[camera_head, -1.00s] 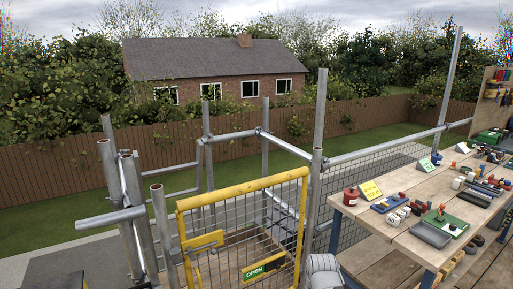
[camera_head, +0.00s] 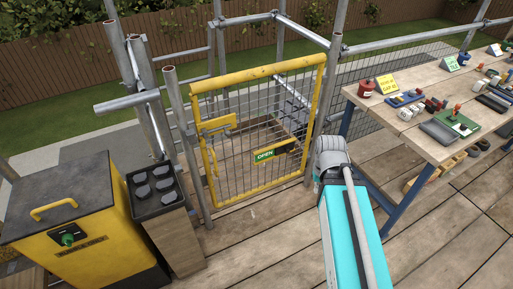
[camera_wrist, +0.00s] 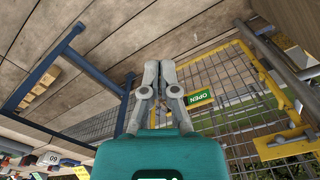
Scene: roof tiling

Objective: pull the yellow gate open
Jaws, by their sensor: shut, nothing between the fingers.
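The yellow gate (camera_head: 258,72) stands upright between two scaffold posts in the head view and looks shut. It has a wire mesh infill, a yellow latch box (camera_head: 217,124) and a yellow pull handle (camera_head: 212,162) on its left side. A green OPEN sign (camera_head: 265,155) hangs on its mesh. In the wrist view, the picture is turned over, and the gate's mesh and the OPEN sign (camera_wrist: 200,97) lie just right of my gripper (camera_wrist: 159,66). Its fingers are together and empty. Whether they touch the mesh cannot be told. The head view does not show the fingers.
A wooden workbench (camera_head: 408,135) with blue legs and several tools stands right of the gate. A yellow cabinet (camera_head: 85,245) and a black box with round knobs (camera_head: 155,190) stand at the left. A pipe (camera_head: 128,103) juts out left of the gate. Plank floor (camera_head: 255,235) before the gate is clear.

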